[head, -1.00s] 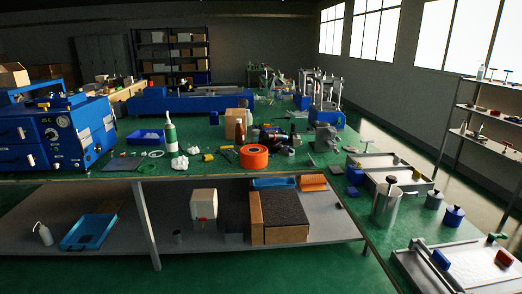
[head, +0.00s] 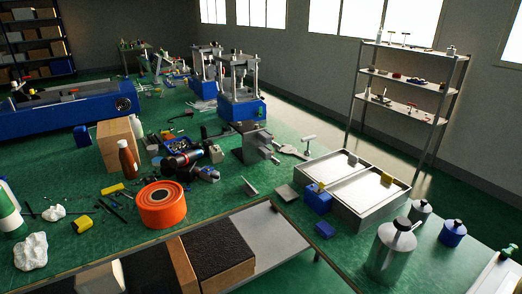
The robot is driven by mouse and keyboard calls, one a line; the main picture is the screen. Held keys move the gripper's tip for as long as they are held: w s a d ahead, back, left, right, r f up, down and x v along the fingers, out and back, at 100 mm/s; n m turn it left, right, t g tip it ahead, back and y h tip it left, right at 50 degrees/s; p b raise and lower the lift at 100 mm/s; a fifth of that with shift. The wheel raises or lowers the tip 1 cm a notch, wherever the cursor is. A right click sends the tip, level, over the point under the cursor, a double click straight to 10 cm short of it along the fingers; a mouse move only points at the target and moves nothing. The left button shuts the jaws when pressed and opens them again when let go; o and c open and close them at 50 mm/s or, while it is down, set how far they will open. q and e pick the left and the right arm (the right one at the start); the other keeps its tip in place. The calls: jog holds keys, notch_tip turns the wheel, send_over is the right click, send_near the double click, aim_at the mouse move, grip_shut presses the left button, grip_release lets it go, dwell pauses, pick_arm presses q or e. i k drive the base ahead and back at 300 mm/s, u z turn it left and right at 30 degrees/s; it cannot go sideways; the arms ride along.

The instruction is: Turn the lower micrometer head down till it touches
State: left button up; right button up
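Two presses with blue bases and upright silver columns stand on the green bench. The nearer press (head: 242,108) is at the centre top in the head view, and the farther press (head: 204,84) is behind it to the left. Small parts show between the columns of each, but I cannot pick out a lower micrometer head or tell whether it touches anything. Neither of my grippers is in view.
A grey vise-like block (head: 250,143) stands in front of the nearer press. An orange reel (head: 162,204), a brown bottle (head: 128,160), a grey two-part tray (head: 352,200) and a metal canister (head: 391,252) crowd the bench. A shelf rack (head: 403,90) stands at the right.

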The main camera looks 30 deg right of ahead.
aim_at(276, 162)
jog(key=i, duration=0.15)
jog(key=z, duration=1.05)
